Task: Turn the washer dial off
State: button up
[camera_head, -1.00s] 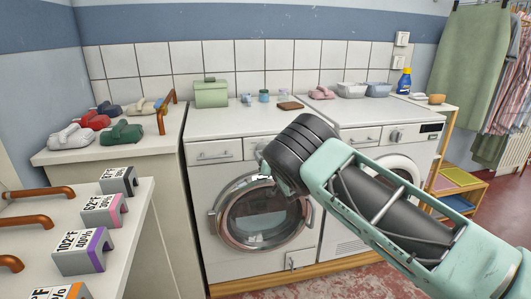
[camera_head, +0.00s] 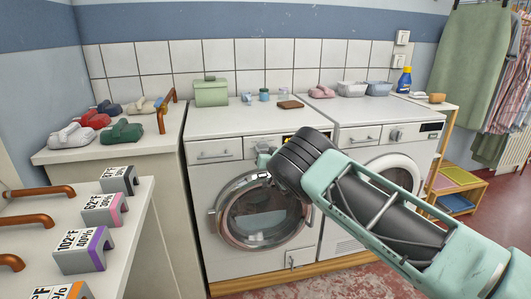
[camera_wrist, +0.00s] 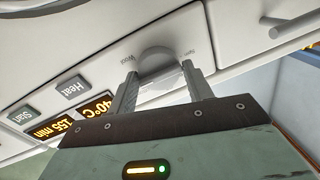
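In the wrist view, a round grey dial (camera_wrist: 158,62) sits on the white washer panel, with a small "Wool" label beside it. My gripper (camera_wrist: 161,76) is open, with one finger on each side of the dial's near edge. I cannot tell whether the fingers touch it. In the head view, my gripper (camera_head: 263,158) is at the control panel of the left washer (camera_head: 225,180), above its round glass door. My arm hides that dial there. Lit displays (camera_wrist: 99,105) read 40°C and 155 min.
Heat (camera_wrist: 71,89) and Start (camera_wrist: 20,116) buttons lie near the dial. A second machine (camera_head: 345,190) stands to the right with its own dial (camera_head: 397,134). A green box (camera_head: 211,93) and small items stand on top. A counter with clogs (camera_head: 70,136) is at left.

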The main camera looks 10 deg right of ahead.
jog(key=shift+d+f+n+b, duration=0.1)
jog(key=shift+n+b, duration=0.2)
jog(key=shift+b, duration=0.2)
jog(key=shift+r+n+g+h+b, duration=0.1)
jog(key=shift+n+g+h+b, duration=0.3)
jog(key=shift+n+b, duration=3.55)
jog(key=shift+r+n+g+h+b, duration=0.15)
jog(key=shift+n+h+b, duration=0.35)
jog(key=shift+n+b, duration=3.4)
jog(key=shift+r+n, duration=0.1)
jog(key=shift+n, duration=0.15)
jog(key=o, duration=0.9)
jog(key=shift+a, duration=0.2)
jog(key=shift+s+a, duration=0.1)
jog(key=shift+s, duration=0.55)
jog(key=s, duration=0.5)
jog(key=s+r, duration=0.1)
jog(key=s, duration=1)
jog(key=shift+r, duration=0.3)
